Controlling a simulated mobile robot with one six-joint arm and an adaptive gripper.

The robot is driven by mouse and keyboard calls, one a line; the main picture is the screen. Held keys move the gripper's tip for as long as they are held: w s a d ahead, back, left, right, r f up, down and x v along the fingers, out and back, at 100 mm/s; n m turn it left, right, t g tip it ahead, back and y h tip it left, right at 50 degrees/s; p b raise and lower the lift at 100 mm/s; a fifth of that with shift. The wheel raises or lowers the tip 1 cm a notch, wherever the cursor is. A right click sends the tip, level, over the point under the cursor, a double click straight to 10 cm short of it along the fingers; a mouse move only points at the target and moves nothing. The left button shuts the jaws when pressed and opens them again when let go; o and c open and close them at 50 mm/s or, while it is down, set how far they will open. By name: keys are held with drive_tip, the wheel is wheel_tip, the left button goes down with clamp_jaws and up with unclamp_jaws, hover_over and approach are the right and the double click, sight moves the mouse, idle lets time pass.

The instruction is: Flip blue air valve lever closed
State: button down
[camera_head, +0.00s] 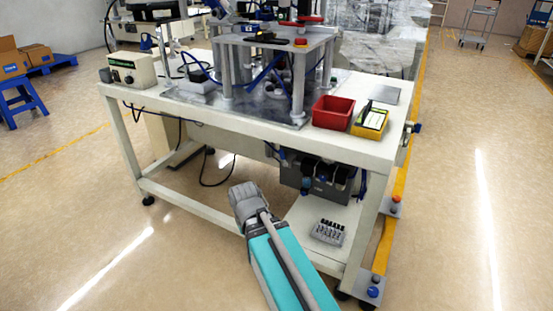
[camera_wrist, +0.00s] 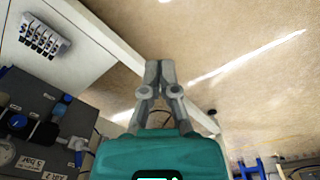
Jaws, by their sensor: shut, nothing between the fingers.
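My gripper (camera_wrist: 159,66) is shut and empty in the wrist view, its fingertips together in front of a pale frame bar. The unit also hangs below the tabletop in the head view (camera_head: 300,174). I cannot tell which blue part is the valve lever or its position.
The white workbench (camera_head: 245,126) carries a red bin (camera_head: 333,112) and a yellow bin (camera_head: 370,122) above. A grey manifold (camera_head: 328,232) lies on its lower shelf; it also shows in the wrist view (camera_wrist: 41,37). Bench legs and hanging cables are close; floor in front is clear.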

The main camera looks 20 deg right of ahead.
sight(283, 158)
drive_tip(key=w+d+f+n+t+h+b, duration=0.1)
drive_tip(key=w+d+n+t+h+b, duration=0.2)
drive_tip(key=w, duration=0.8)
drive_tip(key=w+d+n+t+h+b, duration=0.3)
drive_tip(key=w+d+n+t+b, duration=0.2)
drive_tip(key=w+d+n+b, duration=0.3)
drive_tip(key=w+d+f+n+t+h+b, duration=0.1)
drive_tip(key=w+d+n+t+b, duration=0.3)
drive_tip(key=w, duration=1.1)
drive_tip(key=d+n+h+b, duration=0.1)
drive_tip(key=d+b, duration=0.1)
drive_tip(key=d, duration=0.1)
drive_tip(key=shift+f+t+h+b, duration=0.3)
drive_tip(key=shift+t+h+b, duration=0.1)
drive_tip(key=b+x, duration=0.2)
drive_tip(key=x, duration=0.8)
drive_tip(key=s+d+r+p, duration=0.2)
drive_tip(key=shift+s+d, duration=0.1)
drive_tip(key=shift+s, duration=0.3)
